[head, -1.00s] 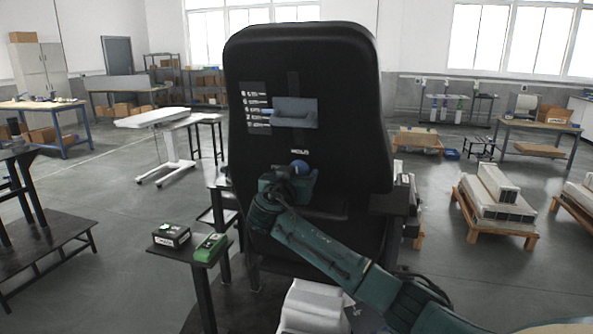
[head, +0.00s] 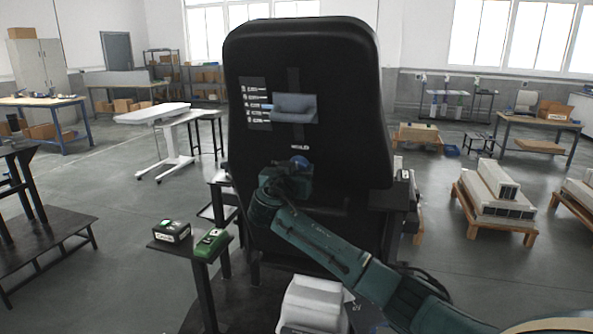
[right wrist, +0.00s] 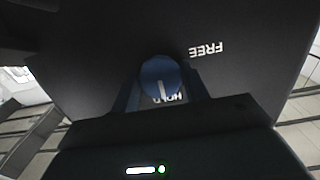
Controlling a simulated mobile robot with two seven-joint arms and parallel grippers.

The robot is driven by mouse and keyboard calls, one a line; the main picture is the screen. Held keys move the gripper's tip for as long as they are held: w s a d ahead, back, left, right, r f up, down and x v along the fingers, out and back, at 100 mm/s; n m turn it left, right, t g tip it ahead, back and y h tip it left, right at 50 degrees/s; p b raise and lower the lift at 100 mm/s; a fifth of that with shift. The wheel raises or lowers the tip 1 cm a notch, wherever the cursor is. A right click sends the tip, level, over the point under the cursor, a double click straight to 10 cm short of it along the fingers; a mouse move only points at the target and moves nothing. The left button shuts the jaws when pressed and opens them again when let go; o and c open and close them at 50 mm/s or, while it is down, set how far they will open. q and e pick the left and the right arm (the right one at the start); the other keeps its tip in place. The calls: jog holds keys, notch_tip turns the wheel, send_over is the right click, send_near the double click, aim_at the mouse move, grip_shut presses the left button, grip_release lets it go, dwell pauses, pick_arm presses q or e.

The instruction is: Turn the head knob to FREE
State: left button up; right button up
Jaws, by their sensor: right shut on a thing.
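The head knob (head: 299,161) is blue and round, on the back of a tall black backrest (head: 345,110). In the right wrist view the knob (right wrist: 161,68) sits between my fingers, and its white pointer line lies toward the word HOLD (right wrist: 167,99). The word FREE (right wrist: 206,49) is printed beside it, upside down in this view. My right gripper (head: 290,174) is shut on the knob and covers part of it in the head view. My left gripper is not in view.
A small dark side table (head: 190,246) at lower left bears a black box (head: 172,231) and a green device (head: 210,243). A white block-like thing (head: 313,303) lies below the backrest. Pallets with stacked goods (head: 496,190) stand at right.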

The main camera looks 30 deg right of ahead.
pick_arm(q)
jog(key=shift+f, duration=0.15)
pick_arm(e)
jog(key=shift+f, duration=0.1)
pick_arm(q)
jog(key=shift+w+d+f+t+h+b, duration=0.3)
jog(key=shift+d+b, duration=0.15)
jog(key=shift+b, duration=1.2)
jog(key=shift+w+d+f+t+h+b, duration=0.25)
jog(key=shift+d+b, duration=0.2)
jog(key=shift+b, duration=1.15)
pick_arm(e)
jog(key=shift+w+f+n+g+h, duration=0.1)
jog(key=shift+n+g+h, duration=0.35)
jog(key=shift+n+h, duration=1.55)
jog(key=shift+r+n+g+h, duration=0.1)
jog(key=shift+n+g+h, duration=0.3)
jog(key=shift+n, duration=3.25)
jog(key=shift+w+f+n+g+h, duration=0.1)
jog(key=shift+n+g+h, duration=0.7)
jog(key=shift+n, duration=2.05)
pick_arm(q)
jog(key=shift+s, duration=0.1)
pick_arm(e)
jog(key=shift+t+h, duration=0.25)
jog(key=shift+h, duration=0.05)
jog(key=o, duration=1)
